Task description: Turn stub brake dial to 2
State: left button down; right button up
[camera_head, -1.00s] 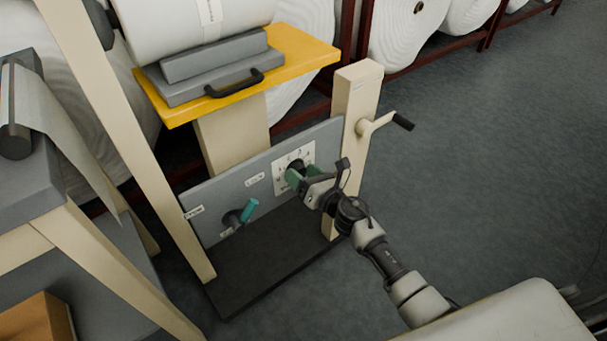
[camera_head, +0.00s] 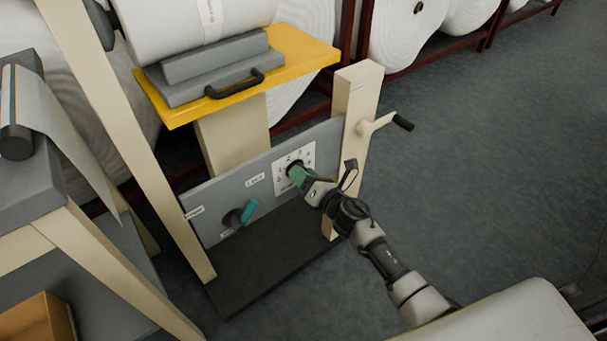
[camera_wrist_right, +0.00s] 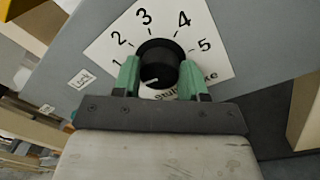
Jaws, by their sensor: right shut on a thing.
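The stub brake dial (camera_wrist_right: 158,62) is a round black knob on a white plate (camera_wrist_right: 105,45) numbered 1 to 5, on the grey panel. In the right wrist view a short white mark on its face points down and left, below the 1. My right gripper (camera_wrist_right: 160,78) has its green fingers on either side of the knob, shut on it. In the head view the right gripper (camera_head: 299,175) reaches the plate from the lower right and covers much of the dial. My left gripper is not in view.
A teal-handled lever (camera_head: 249,210) sits on the same grey panel (camera_head: 225,188), left of the dial. A cream post with a crank handle (camera_head: 380,124) stands to the right. A yellow shelf (camera_head: 310,55) overhangs above. Open floor lies on the right.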

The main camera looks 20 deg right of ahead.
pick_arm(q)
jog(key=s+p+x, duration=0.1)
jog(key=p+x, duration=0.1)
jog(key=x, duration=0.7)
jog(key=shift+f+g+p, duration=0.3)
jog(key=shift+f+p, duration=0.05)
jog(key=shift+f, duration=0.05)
pick_arm(e)
jog(key=shift+f+m+t+h, duration=0.1)
jog(key=shift+m+t+h, duration=0.1)
jog(key=shift+m, duration=3)
jog(key=shift+f+m+t+h, duration=0.1)
jog(key=shift+m+h, duration=0.1)
jog(key=shift+m, duration=3)
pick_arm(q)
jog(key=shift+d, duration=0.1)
pick_arm(e)
jog(key=o, duration=0.9)
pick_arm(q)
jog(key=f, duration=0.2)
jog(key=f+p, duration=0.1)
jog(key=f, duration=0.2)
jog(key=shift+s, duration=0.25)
pick_arm(e)
jog(key=v, duration=1.1)
